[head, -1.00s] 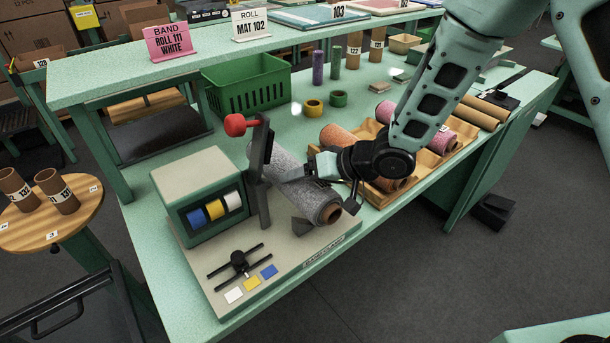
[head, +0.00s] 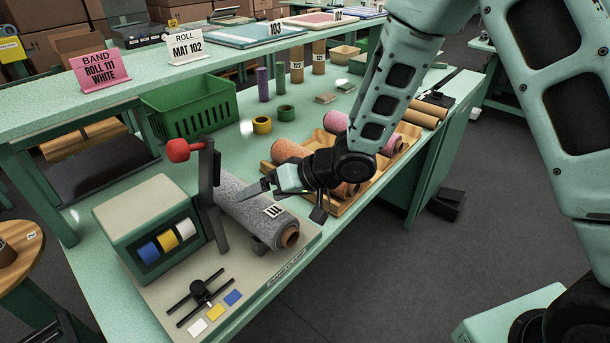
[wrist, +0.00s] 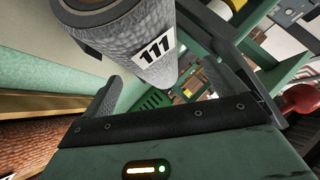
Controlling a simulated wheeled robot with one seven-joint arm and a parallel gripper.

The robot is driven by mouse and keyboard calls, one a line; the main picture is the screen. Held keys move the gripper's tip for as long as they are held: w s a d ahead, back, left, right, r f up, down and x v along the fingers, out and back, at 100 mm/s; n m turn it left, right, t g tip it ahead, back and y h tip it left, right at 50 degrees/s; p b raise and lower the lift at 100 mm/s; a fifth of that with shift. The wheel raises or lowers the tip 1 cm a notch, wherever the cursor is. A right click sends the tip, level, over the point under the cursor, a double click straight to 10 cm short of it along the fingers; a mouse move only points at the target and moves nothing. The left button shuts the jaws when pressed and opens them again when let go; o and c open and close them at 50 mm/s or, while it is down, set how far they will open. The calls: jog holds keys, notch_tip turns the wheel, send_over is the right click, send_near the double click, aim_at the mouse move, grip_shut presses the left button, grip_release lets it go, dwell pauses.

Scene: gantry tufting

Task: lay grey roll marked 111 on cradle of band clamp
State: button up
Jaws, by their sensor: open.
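The grey roll marked 111 (head: 252,205) lies on the band clamp (head: 158,284), along its right side. The roll's brown core end faces the front, and a dark cradle support (head: 259,246) shows beneath it. In the wrist view the roll (wrist: 125,40) with its 111 label is in front of the fingers. My gripper (head: 268,185) is open, just above and to the right of the roll, with the roll not gripped. In the wrist view the open fingers (wrist: 165,85) are apart. Whether a finger touches the roll is hard to tell.
The clamp's upright with a red knob (head: 178,151) stands left of the roll. A wooden tray (head: 345,207) of coloured rolls lies to the right. A green basket (head: 190,112) and tape rolls (head: 262,125) are behind. A raised shelf (head: 130,92) runs along the back.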

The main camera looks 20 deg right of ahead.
jog(key=p+v, duration=0.1)
jog(key=v, duration=1.4)
jog(key=s+a+r+n+g+h, duration=0.1)
jog(key=s+h, duration=0.3)
jog(key=s, duration=0.7)
jog(key=s+a+r+n+g+h, duration=0.1)
jog(key=s+n+g+h, duration=0.2)
jog(key=s, duration=0.7)
jog(key=shift+s+a+r+g+h, duration=0.2)
jog(key=shift+s+r+g+h, duration=0.15)
jog(key=shift+h, duration=0.75)
